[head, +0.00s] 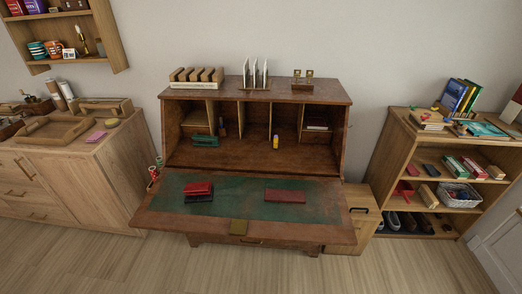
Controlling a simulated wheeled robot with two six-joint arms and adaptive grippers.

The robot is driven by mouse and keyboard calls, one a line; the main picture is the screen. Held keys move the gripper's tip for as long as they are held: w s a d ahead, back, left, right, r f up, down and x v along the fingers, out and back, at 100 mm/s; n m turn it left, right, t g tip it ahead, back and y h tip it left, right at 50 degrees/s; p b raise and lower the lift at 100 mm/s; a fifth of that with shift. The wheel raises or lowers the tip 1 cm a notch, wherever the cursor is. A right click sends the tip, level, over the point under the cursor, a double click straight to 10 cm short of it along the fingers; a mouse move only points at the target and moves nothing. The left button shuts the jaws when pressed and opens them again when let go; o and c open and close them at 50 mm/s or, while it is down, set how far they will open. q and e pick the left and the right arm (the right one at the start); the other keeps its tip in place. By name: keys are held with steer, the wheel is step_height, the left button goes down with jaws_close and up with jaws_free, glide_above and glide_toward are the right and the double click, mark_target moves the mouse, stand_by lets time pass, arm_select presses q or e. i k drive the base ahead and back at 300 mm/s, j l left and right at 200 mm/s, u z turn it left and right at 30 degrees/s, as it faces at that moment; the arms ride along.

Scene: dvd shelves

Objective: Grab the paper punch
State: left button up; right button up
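The open writing desk (256,250) stands in the middle of the head view, with its front lowered flat and a green writing surface (240,204) on it. A red object with a dark base (198,191) sits on the left of this surface. A small dark green object (205,141) stands inside the desk at the back left. Either could be the paper punch; they are too small to tell. A flat dark red object (285,195) lies on the right of the surface. Neither of my grippers is in view.
A small yellow and blue item (276,142) stands inside the desk. A cabinet with trays (100,160) is at left, a filled bookshelf (399,150) at right. The floor (330,275) in front is clear.

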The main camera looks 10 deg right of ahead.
mark_target(202, 197)
steer(key=i+j+z, duration=0.1)
steer(key=z, duration=0.35)
steer(key=j+z, duration=0.25)
steer(key=z, duration=0.25)
steer(key=j+z, duration=0.15)
steer(key=j, duration=0.5)
steer(key=j+z, duration=0.2)
steer(key=j, duration=0.4)
steer(key=j+z, duration=0.15)
steer(key=j, duration=0.5)
steer(key=j+z, duration=0.15)
steer(key=j, duration=0.5)
steer(key=k+j+z, duration=0.15)
steer(key=j, duration=0.45)
